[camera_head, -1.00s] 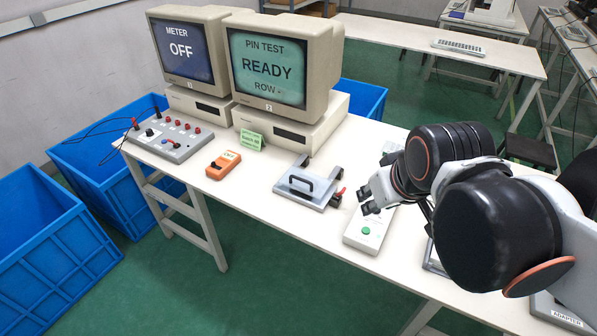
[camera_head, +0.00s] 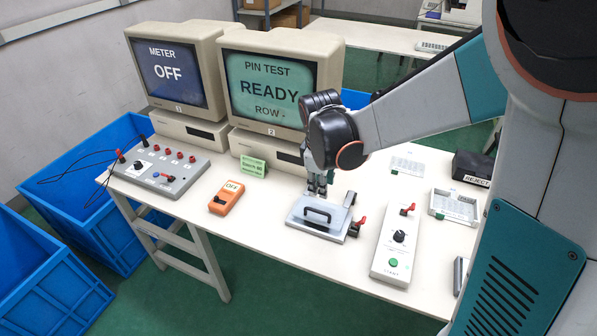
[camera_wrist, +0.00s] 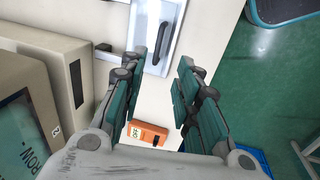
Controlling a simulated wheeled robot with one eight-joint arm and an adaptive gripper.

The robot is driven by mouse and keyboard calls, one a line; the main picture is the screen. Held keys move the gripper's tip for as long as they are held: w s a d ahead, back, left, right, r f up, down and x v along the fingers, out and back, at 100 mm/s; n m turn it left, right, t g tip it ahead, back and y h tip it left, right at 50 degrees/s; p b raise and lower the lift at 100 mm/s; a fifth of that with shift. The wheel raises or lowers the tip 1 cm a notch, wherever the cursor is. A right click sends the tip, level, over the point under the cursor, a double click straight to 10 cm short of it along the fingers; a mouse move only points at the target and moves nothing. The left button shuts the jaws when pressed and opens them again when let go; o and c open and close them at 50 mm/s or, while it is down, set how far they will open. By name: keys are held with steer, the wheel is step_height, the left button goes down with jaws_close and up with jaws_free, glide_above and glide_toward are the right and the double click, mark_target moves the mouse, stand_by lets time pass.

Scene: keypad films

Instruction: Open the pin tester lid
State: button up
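The pin tester (camera_head: 322,216) is a flat silver-grey box near the table's front edge, with a black bar handle (camera_head: 317,215) on its lid. The lid is down. My gripper (camera_head: 318,190) is above the tester's back edge, pointing down. In the wrist view the gripper (camera_wrist: 165,90) has its fingers wide apart with nothing between them. The tester (camera_wrist: 165,35) and its handle (camera_wrist: 168,34) show beyond the fingertips there. A red-tipped lever (camera_head: 359,222) sits at the tester's right side. The monitor (camera_head: 267,88) reads PIN TEST READY.
An orange meter (camera_head: 227,197) lies left of the tester, and a grey panel with red knobs (camera_head: 158,170) lies farther left. A white control box (camera_head: 396,245) with a green button stands to the right. Monitors stand behind. Blue bins (camera_head: 40,265) are on the floor at left.

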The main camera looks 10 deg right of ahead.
mark_target(321, 212)
steer(key=w+f+b, duration=0.1)
steer(key=f, duration=0.3)
steer(key=d+f+b, duration=0.1)
steer(key=f+b, duration=0.1)
steer(key=f, duration=0.3)
steer(key=w+f+b, duration=0.1)
steer(key=f+b, duration=0.1)
steer(key=f, duration=0.3)
steer(key=shift+w+d, duration=0.2)
steer(key=shift+w, duration=0.1)
steer(key=shift+r, duration=0.1)
jaws_close()
